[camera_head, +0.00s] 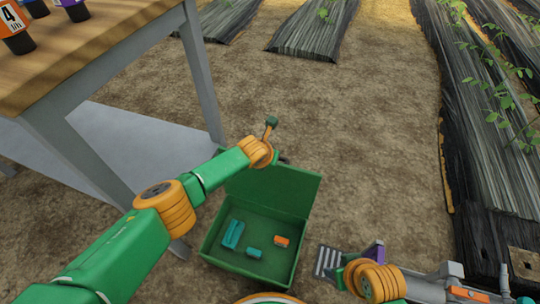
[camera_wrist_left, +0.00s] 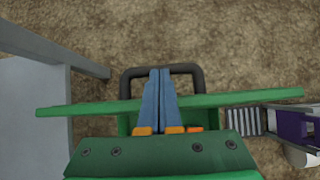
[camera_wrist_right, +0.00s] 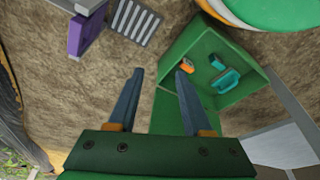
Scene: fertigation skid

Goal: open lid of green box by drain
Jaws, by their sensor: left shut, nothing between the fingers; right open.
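The green box (camera_head: 207,240) stands on the soil beside the drain grate (camera_head: 328,261). Its lid (camera_head: 275,188) is raised at the back, leaving the inside exposed. In the left wrist view the lid (camera_wrist_left: 80,108) shows nearly edge-on, with a dark loop handle (camera_wrist_left: 126,88). My left gripper (camera_wrist_left: 161,72) is shut and empty, its fingers overlapping the handle in view; contact is unclear. In the head view its fingers are hidden at the lid's top edge. My right gripper (camera_wrist_right: 158,75) is open and empty, near the box (camera_wrist_right: 166,105) in its wrist view.
Two teal pieces (camera_head: 233,234) and an orange one (camera_head: 281,241) lie in the box. A wooden-topped table (camera_head: 110,35) with grey legs stands left. A purple part (camera_head: 375,250) sits by the drain. Black-covered plant rows (camera_head: 470,110) lie right; bare soil extends beyond the box.

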